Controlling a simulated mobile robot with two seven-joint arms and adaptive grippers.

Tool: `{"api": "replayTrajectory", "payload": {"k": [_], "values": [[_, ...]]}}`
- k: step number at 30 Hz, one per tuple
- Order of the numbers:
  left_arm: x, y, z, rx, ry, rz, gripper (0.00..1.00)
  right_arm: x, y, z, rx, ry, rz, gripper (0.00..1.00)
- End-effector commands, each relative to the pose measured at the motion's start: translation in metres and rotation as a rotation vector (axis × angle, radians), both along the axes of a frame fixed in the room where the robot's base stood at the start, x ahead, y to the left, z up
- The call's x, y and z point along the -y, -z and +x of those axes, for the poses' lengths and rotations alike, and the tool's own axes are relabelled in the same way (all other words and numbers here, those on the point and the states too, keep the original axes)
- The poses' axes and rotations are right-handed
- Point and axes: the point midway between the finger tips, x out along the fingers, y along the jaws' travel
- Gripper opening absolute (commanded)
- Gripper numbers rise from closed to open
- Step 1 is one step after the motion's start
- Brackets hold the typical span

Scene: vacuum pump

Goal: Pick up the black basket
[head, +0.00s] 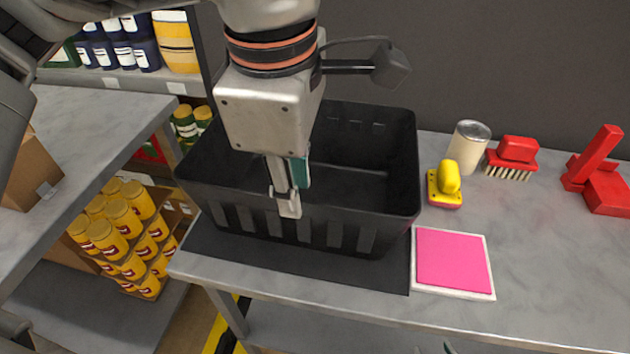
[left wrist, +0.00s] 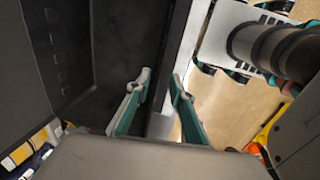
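The black basket (head: 345,235) stands upright on the table, empty as far as I can see. Its dark inside also shows in the left wrist view (left wrist: 105,50). My left gripper (head: 296,190) points down at the basket's front wall, with one finger on the outer side and the other on the inner side. In the left wrist view its teal fingers (left wrist: 160,85) are apart with a gap between them. Of my right gripper (head: 433,349), only two small, separated tips show at the bottom edge of the head view; the rest is out of frame.
The basket is on a dark mat (head: 290,265) near the table's front edge. To its right are a pink-topped pad (head: 453,262), a yellow-handled brush (head: 446,183), a can (head: 467,146), a red brush (head: 513,153) and a red tool (head: 600,175). Shelves with jars stand left.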

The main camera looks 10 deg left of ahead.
Motion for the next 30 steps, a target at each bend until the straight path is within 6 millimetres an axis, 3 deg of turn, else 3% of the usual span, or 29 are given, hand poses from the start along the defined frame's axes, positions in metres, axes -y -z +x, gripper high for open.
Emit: {"api": "replayTrajectory", "payload": {"k": [13,23,26,30], "values": [[-0.005,0.055,0.008,-0.004,0.001,-0.001,0.22,-0.002,0.013,-0.009,-0.023,0.000,-0.002,0.40],[-0.005,0.062,0.010,0.000,0.000,-0.001,0.22,0.002,0.012,-0.006,-0.018,-0.001,-0.010,0.40],[-0.005,0.062,0.010,-0.001,0.000,-0.001,0.01,0.002,0.011,-0.005,-0.016,-0.001,-0.010,0.40],[-0.005,0.062,0.010,-0.001,0.000,-0.001,0.00,0.002,0.011,-0.005,-0.015,-0.001,-0.009,0.40]]}}
